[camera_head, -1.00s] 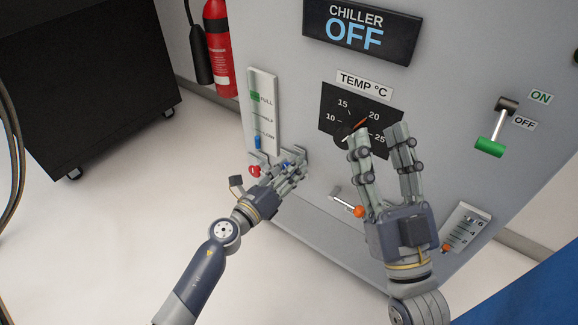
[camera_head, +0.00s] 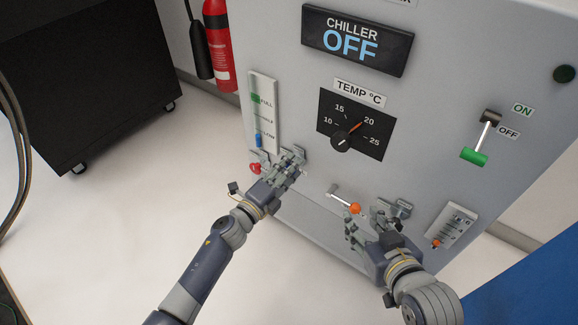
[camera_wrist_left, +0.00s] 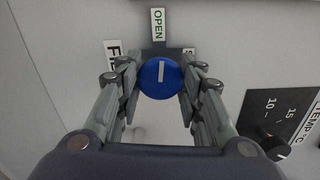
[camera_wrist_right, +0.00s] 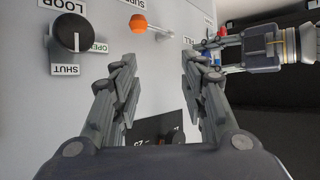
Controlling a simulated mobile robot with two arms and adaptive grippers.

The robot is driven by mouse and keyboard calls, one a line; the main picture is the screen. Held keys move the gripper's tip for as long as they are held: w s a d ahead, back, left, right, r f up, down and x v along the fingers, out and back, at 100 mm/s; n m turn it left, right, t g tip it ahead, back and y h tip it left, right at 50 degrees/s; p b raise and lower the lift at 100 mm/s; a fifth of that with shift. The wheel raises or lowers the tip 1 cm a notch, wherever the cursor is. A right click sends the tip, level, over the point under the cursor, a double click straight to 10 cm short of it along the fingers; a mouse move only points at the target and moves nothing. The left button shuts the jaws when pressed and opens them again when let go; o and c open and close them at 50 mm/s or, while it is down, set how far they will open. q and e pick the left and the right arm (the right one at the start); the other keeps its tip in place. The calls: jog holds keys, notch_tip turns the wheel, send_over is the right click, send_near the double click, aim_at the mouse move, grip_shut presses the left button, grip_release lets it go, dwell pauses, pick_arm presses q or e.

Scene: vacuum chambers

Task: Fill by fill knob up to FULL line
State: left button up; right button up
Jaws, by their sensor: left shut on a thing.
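The blue fill knob (camera_wrist_left: 160,77) shows in the left wrist view, its white mark in line with the OPEN label (camera_wrist_left: 158,24) above it. My left gripper (camera_head: 289,164) has its fingers on both sides of the knob, shut on it; the fingers hide the knob in the head view. The level gauge (camera_head: 264,112) has FULL, HALF and LOW labels. Its blue liquid (camera_head: 258,140) stands low, around the LOW label, well below the green mark at FULL (camera_head: 256,99). My right gripper (camera_head: 376,216) is open and empty in front of the lower panel.
An orange-tipped lever (camera_head: 345,201) is just left of my right gripper. The temperature dial (camera_head: 355,126), the green-handled switch (camera_head: 480,140) and a small scale (camera_head: 450,229) are on the same panel. A red ball (camera_head: 255,168) is left of my left gripper. The display reads CHILLER OFF (camera_head: 357,39).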

pick_arm(q)
jog(key=shift+n, duration=0.4)
pick_arm(e)
jog(key=shift+s+d+f+g, duration=0.3)
jog(key=shift+s+f+g, duration=0.45)
jog(key=shift+f, duration=0.15)
pick_arm(q)
jog(key=o, duration=1.1)
jog(key=v, duration=1.2)
